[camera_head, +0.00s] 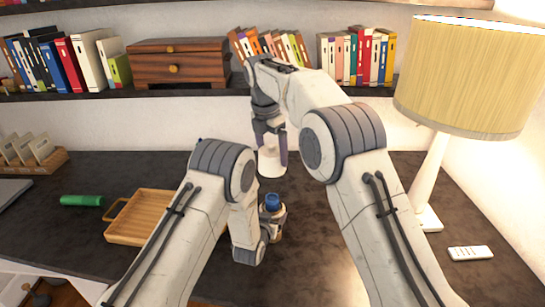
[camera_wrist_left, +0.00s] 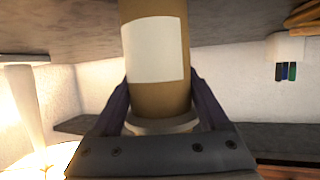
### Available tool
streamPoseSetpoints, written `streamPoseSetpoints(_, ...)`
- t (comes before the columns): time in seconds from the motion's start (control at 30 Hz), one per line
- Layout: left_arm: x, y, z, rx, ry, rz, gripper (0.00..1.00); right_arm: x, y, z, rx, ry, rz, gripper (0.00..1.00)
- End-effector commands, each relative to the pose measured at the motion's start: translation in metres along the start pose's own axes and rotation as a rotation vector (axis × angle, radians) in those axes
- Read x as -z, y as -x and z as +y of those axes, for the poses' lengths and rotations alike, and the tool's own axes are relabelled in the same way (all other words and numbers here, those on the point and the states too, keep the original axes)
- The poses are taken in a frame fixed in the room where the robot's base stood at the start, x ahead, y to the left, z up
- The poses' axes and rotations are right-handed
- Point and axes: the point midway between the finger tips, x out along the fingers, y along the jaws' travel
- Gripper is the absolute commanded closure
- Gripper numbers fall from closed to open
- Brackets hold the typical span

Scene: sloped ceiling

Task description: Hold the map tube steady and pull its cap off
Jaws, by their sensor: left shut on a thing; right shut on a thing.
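The map tube (camera_wrist_left: 178,100) is brown cardboard with a white label in the left wrist view, with a pale rim close to the gripper's palm. My left gripper (camera_head: 272,211) is shut around the tube. My right gripper (camera_head: 271,150) is shut on a white cylindrical piece that looks like the cap (camera_head: 271,164). This white piece is apart from the tube, above and beyond it. My arms hide part of the tube.
A wooden tray (camera_head: 137,216) and a green cylinder (camera_head: 81,201) lie left on the dark desk (camera_head: 330,250). A lamp (camera_head: 432,185) and a white remote (camera_head: 470,253) are at the right. A shelf (camera_head: 205,94) with books and a wooden box runs behind.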

Motion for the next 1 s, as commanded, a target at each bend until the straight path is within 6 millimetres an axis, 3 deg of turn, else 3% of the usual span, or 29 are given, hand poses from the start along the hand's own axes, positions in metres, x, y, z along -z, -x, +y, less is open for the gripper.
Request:
streamPoseSetpoints(0.37,0.001,0.000,0.000,0.000,0.000,0.001,0.79,-0.001,0.005,0.000,0.000,0.000,0.000,0.60)
streamPoseSetpoints(0.4,0.001,0.000,0.000,0.000,0.000,0.001,0.11,-0.001,0.005,0.000,0.000,0.000,0.000,0.60)
streamPoseSetpoints(0.43,0.001,0.000,0.000,0.000,0.000,0.001,0.00,-0.001,0.005,0.000,0.000,0.000,0.000,0.60)
streamPoseSetpoints(0.77,0.000,0.004,0.000,0.000,0.000,0.001,0.00,-0.001,0.005,0.000,0.000,0.000,0.000,0.60)
streamPoseSetpoints(1.0,0.000,0.043,0.000,0.000,0.000,-0.002,0.00,-0.001,0.005,0.000,0.000,0.000,0.000,0.60)
